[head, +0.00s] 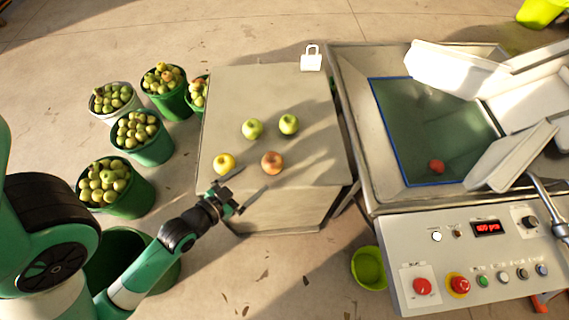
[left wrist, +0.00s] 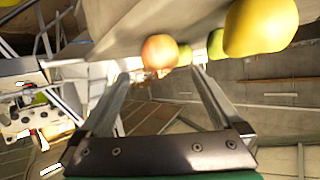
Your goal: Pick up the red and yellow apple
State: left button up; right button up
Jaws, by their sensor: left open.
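The red and yellow apple (head: 271,162) rests at the near part of the grey table (head: 230,85). In the left wrist view the red and yellow apple (left wrist: 159,50) shows ahead, in line with the gap between the fingers. My left gripper (head: 253,182) is open and empty at the table's near edge, just short of the apple and not visibly touching it. Its two fingers (left wrist: 160,77) also show spread apart in the left wrist view. My right gripper is in neither view.
A yellow apple (head: 224,163) lies left of the red one, close to my left gripper. Two green apples (head: 252,129) (head: 289,124) lie farther back. Buckets of fruit (head: 130,205) stand left of the table. A machine with a control panel (head: 470,265) stands right.

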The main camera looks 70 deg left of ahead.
aim_at(266, 169)
pick_arm(q)
jog(key=b+x, duration=0.1)
jog(key=x, duration=0.4)
jog(key=shift+f, duration=0.15)
jog(key=shift+w+a+b, duration=0.2)
jog(key=shift+w+b, duration=0.1)
jog(key=shift+w, duration=0.05)
jog(key=shift+w+f, duration=0.1)
jog(key=shift+f, duration=0.1)
jog(key=b+x, duration=0.2)
jog(key=x, duration=0.2)
jog(key=shift+f, duration=0.15)
jog(key=shift+w+a, duration=0.25)
jog(key=shift+w, duration=0.1)
jog(key=shift+s, duration=0.1)
jog(key=c, duration=1.3)
